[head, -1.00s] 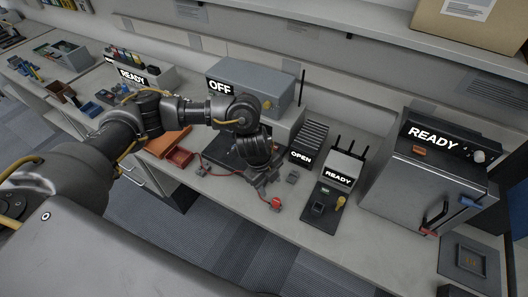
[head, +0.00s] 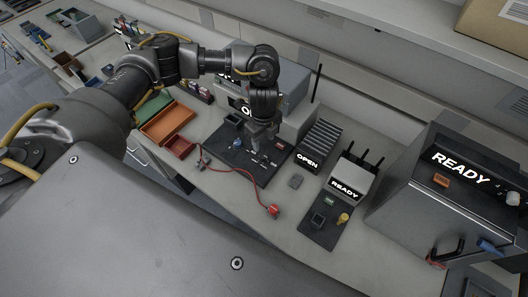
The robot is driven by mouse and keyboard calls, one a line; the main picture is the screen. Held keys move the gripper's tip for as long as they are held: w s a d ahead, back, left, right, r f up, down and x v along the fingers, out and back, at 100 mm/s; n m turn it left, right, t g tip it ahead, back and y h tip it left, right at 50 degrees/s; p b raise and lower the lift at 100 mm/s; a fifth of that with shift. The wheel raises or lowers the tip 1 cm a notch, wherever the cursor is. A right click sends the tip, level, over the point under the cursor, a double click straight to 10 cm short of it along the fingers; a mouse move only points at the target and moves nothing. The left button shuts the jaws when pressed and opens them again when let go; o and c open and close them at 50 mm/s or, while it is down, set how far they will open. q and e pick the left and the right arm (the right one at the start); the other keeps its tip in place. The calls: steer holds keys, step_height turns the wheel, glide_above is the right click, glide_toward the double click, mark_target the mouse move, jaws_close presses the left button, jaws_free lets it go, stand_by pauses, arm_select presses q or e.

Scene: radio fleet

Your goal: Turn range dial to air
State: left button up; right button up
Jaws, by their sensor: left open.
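My left gripper (head: 263,145) points down over a dark panel (head: 243,170) on the bench, in front of the grey box whose sign is partly hidden by my arm. Its jaws are open, and I see nothing held between them. The panel carries a small blue part (head: 237,143) to the left of the gripper and some small pale marks near the fingertips. I cannot read a range dial or an "air" mark. My right gripper is not in view.
A red-ended cable (head: 274,210) lies on the bench in front. A slatted unit marked OPEN (head: 308,160) and a READY unit with antennas (head: 347,187) stand to the right. Orange and red trays (head: 167,123) lie left. A large READY box (head: 430,190) stands far right.

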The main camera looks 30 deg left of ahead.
mark_target(264, 156)
arm_select(q)
step_height(264, 156, down, 7)
steer(key=shift+w+r+b, duration=0.1)
steer(key=shift+b, duration=0.2)
steer(key=shift+f, duration=1.2)
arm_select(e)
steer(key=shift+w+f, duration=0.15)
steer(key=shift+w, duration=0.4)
arm_select(q)
steer(key=shift+c, duration=0.2)
steer(key=c, duration=1)
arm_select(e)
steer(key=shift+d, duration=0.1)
